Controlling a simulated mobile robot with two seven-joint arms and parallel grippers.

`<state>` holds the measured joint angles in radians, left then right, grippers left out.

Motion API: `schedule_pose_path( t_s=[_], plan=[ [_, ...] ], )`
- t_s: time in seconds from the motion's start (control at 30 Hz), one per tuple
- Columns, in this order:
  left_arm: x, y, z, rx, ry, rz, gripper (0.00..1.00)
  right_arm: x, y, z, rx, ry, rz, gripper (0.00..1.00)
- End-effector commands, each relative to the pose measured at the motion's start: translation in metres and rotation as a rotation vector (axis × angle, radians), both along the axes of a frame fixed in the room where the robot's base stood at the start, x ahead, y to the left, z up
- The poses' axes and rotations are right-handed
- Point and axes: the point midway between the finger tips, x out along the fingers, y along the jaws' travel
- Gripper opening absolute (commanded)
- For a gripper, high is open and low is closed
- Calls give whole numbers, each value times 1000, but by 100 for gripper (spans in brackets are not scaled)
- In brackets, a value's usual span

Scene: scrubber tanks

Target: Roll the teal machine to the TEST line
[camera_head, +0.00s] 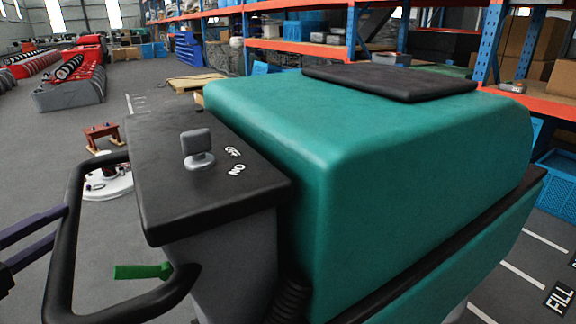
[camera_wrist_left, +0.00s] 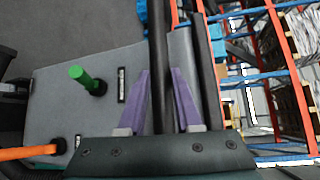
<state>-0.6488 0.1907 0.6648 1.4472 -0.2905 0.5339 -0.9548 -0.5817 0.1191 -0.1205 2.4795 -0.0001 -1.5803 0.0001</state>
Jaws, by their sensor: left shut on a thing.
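The teal machine (camera_head: 370,140) fills the middle and right of the head view. It has a black lid pad, a dark control panel (camera_head: 200,200) with a grey knob (camera_head: 197,148) and OFF/ON marks, and a black loop handle (camera_head: 62,275). A green lever (camera_head: 143,271) sticks out below the panel; it also shows in the left wrist view (camera_wrist_left: 88,80). My left gripper (camera_head: 52,229), with purple fingers, is at the left side of the handle. In the left wrist view, its fingers (camera_wrist_left: 161,75) are shut on the black bar. The TEST line is not visible.
White floor lines and a FILL mark (camera_head: 560,298) are at lower right. Blue and orange shelving (camera_head: 350,40) stands behind the machine. A white round item (camera_head: 108,183) and a small red stand (camera_head: 103,136) are on the floor at left.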

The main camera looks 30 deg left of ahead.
Motion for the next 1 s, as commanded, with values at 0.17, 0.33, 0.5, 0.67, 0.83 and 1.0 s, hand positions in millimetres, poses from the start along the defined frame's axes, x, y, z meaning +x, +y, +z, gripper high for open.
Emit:
schedule_pose_path(
  t_s=[0.17, 0.33, 0.5, 0.67, 0.83, 1.0],
  plan=[
    [-23, 8, -11, -7, 27, 4, 0, 1, 0, -4, -1, -2, 0, 0],
    [-30, 10, -11, -7, 26, -2, 0, 1, 0, -5, -1, -2, 0, 0],
    [-31, 10, -10, -8, 24, -2, 0, 1, 0, -5, 0, -3, 0, 0],
    [-31, 10, -10, -8, 24, -2, 0, 1, 0, -5, -1, -3, 0, 0],
    [-31, 10, -10, -8, 22, -1, 48, 1, 0, -4, -2, -3, 0, 0],
    [-31, 11, -8, -6, 18, -1, 63, 1, -1, -4, -2, -3, 0, 0]
  ],
)
